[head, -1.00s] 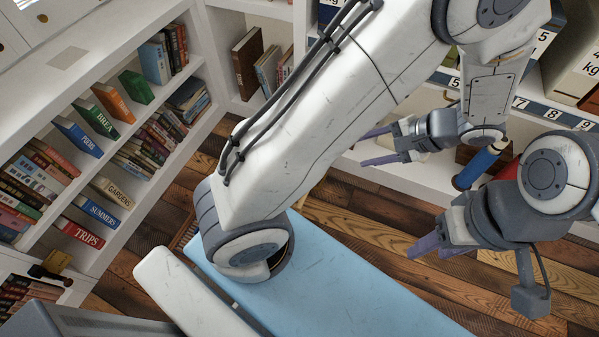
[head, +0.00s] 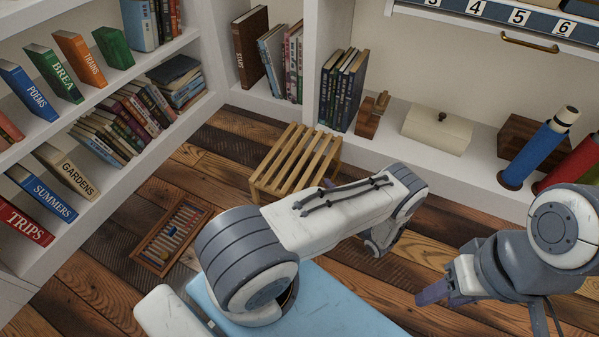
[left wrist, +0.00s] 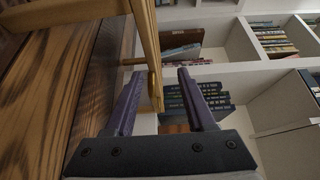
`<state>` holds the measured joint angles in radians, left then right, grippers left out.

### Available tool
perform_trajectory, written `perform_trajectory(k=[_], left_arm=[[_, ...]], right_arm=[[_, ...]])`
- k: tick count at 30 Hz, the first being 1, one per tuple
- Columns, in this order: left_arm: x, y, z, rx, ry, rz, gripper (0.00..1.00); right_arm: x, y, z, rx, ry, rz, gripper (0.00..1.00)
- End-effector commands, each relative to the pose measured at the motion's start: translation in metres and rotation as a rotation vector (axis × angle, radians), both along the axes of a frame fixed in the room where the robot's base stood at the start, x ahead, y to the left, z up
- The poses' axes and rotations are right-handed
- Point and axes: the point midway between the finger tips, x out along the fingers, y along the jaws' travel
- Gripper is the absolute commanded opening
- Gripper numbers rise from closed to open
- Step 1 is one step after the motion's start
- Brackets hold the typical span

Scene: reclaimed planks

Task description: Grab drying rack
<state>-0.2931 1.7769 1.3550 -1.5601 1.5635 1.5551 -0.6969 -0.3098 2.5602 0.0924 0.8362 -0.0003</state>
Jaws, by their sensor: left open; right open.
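The drying rack, a light wooden slatted frame (head: 297,155), stands on the plank floor in front of the shelves in the head view. My left gripper is mostly hidden behind my arm there, with a bit of purple finger beside the rack's right side. In the left wrist view my left gripper (left wrist: 161,75) is open, and a wooden bar of the rack (left wrist: 147,45) runs down between its two purple fingers. I cannot tell whether they touch it. My right gripper (head: 432,292) is open and empty at the lower right, away from the rack.
A framed abacus (head: 172,235) lies on the floor left of the rack. A white bookcase (head: 215,55) with books is at the left. The low back shelf holds dark books (head: 342,88), a cream box (head: 437,130) and a blue roll (head: 537,150). Floor around the abacus is clear.

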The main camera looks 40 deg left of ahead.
Motion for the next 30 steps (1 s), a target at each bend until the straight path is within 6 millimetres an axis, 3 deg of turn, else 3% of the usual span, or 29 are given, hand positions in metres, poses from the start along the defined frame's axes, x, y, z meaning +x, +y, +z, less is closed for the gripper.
perform_trajectory(k=[3, 9, 16, 23, 30], left_arm=[[0.001, 0.011, -0.013, 0.005, -0.010, -0.010, 0.55], [0.010, 0.041, -0.013, 0.005, -0.011, -0.009, 0.55], [0.016, 0.057, -0.014, 0.006, -0.009, -0.012, 0.55], [0.026, 0.084, -0.021, 0.006, -0.009, -0.009, 0.55], [0.032, 0.102, -0.016, 0.005, -0.008, -0.012, 0.55]], right_arm=[[0.000, 0.000, -0.011, 0.001, -0.001, 0.000, 0.50], [0.000, 0.000, -0.023, 0.001, -0.001, 0.000, 0.50], [0.000, 0.000, -0.031, 0.001, -0.001, 0.000, 0.50], [0.000, 0.000, -0.059, 0.000, 0.000, 0.000, 0.50], [0.000, 0.000, -0.064, 0.000, 0.000, 0.000, 0.50]])
